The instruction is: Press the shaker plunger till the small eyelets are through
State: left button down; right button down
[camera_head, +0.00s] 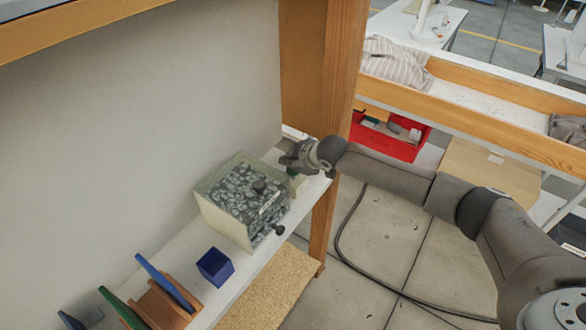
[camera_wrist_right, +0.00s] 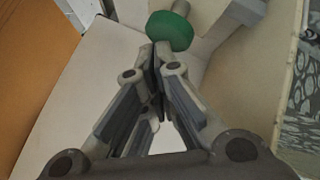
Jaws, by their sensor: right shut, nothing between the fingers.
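A box with a clear top (camera_head: 226,195), full of grey ring-shaped eyelets (camera_head: 245,200), stands on the white shelf. My right gripper (camera_head: 290,160) is at the box's far right corner, shut and empty. In the right wrist view its closed fingertips (camera_wrist_right: 152,62) are close to a round green knob (camera_wrist_right: 170,32) on a pale grey body; I cannot tell if they touch. The box's eyelets show at that view's right edge (camera_wrist_right: 302,120). My left gripper is not in view.
A small blue open box (camera_head: 214,267) stands on the shelf (camera_head: 240,277) in front of the eyelet box. Blue and green panels stand in a wooden rack (camera_head: 160,305) at the lower left. A wooden post (camera_head: 338,110) rises beside my right wrist.

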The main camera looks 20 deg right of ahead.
aim_at(290, 171)
jog(key=shift+f+b, duration=0.35)
jog(key=shift+f, duration=0.55)
dwell(0.5)
jog(key=shift+s+f, duration=0.35)
jog(key=shift+f, duration=0.45)
dwell(0.5)
jog(key=shift+r, duration=0.1)
jog(key=shift+w+r+p, duration=0.2)
jog(key=shift+r+p, duration=0.6)
jog(key=shift+p, duration=0.1)
jog(key=shift+r+p, duration=0.65)
jog(key=shift+r, duration=0.25)
jog(key=shift+w, duration=0.1)
